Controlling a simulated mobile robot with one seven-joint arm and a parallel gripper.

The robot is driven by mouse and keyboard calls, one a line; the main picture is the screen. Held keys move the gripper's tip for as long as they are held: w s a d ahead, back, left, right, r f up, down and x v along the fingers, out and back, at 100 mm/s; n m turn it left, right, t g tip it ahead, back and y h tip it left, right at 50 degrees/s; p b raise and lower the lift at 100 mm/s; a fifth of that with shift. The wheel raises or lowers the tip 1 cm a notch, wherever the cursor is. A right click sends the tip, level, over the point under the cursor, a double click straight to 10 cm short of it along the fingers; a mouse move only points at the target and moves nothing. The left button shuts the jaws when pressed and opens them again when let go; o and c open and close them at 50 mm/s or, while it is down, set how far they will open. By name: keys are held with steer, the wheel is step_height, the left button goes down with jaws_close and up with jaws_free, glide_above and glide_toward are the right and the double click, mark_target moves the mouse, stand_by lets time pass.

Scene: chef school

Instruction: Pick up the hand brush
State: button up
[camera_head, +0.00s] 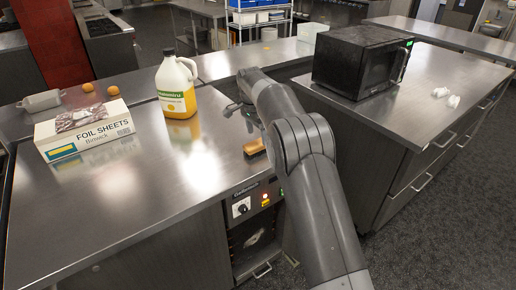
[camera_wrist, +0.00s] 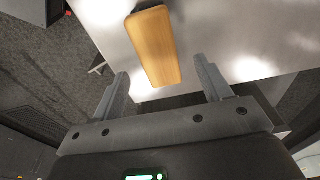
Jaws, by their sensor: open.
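The hand brush (camera_head: 254,146) lies on the steel counter close to its right edge, partly behind my arm in the head view. In the wrist view its light wooden top (camera_wrist: 155,45) shows ahead of my gripper and between the lines of its two fingers. My gripper (camera_wrist: 162,80) is open and empty, with one finger on each side of the brush's near end. In the head view my gripper (camera_head: 240,110) is above the counter near the brush, mostly hidden by my arm. I cannot tell the exact height of the fingers over the counter.
A foil sheets box (camera_head: 88,130) with a dark packet (camera_head: 80,115) on it and a yellow jug (camera_head: 177,87) stand on the counter (camera_head: 130,200). A black microwave (camera_head: 360,62) stands on the right counter. Open counter lies left of the brush.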

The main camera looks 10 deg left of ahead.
mark_target(258, 143)
step_height(258, 143, down, 5)
steer(key=shift+d+f, duration=0.15)
steer(key=c, duration=1.1)
step_height(258, 143, up, 4)
steer(key=shift+w+r, duration=0.1)
steer(key=s+d+r, duration=0.2)
steer(key=d+r, duration=0.5)
steer(key=d, duration=0.4)
steer(key=shift+d, duration=0.25)
steer(key=shift+s, duration=0.1)
